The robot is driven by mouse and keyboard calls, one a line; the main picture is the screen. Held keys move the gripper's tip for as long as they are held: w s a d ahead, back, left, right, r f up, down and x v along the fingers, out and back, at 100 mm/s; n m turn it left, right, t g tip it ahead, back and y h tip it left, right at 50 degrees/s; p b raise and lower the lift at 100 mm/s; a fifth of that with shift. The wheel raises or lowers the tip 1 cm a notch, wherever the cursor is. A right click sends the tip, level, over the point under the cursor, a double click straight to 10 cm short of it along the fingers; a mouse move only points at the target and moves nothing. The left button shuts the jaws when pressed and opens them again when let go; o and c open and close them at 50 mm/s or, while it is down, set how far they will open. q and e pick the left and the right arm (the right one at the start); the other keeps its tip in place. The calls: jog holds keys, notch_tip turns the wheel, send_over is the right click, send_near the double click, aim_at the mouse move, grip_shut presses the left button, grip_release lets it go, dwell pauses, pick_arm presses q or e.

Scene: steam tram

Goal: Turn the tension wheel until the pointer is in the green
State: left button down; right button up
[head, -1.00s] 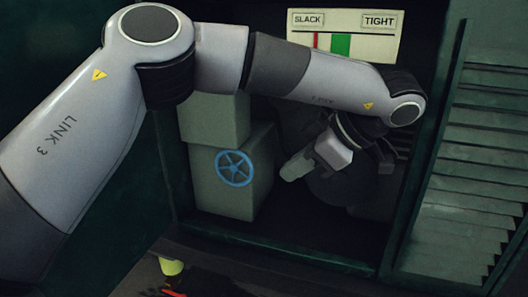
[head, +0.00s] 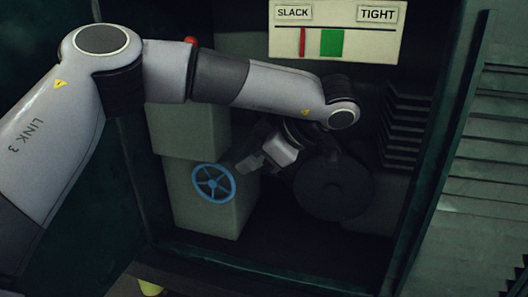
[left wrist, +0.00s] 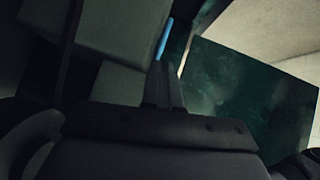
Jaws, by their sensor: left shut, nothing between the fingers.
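The blue spoked tension wheel (head: 213,182) is on the front of a grey-green box inside a dark cabinet. A strip of its rim shows edge-on in the left wrist view (left wrist: 164,38). My left gripper (head: 244,165) is shut and empty, just right of the wheel; its fingers (left wrist: 165,84) point towards the rim, and I cannot tell whether they touch it. The gauge plate (head: 388,44) above reads SLACK at left and TIGHT at right. Its red pointer (head: 303,42) stands left of the green band (head: 332,43). My right gripper is not in view.
The grey-green box (head: 235,213) has a smaller block (head: 185,130) on top. A dark round drum (head: 332,188) and stacked dark fins (head: 405,125) are to the right. A louvred panel (head: 480,190) stands outside the cabinet. A red knob (head: 192,40) shows behind my arm.

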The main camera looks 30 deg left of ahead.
aim_at(234, 183)
pick_arm(q)
jog(key=shift+x, duration=1.7)
jog(key=shift+w+d+f, duration=0.15)
jog(key=shift+d+f, duration=0.3)
jog(key=shift+f, duration=0.3)
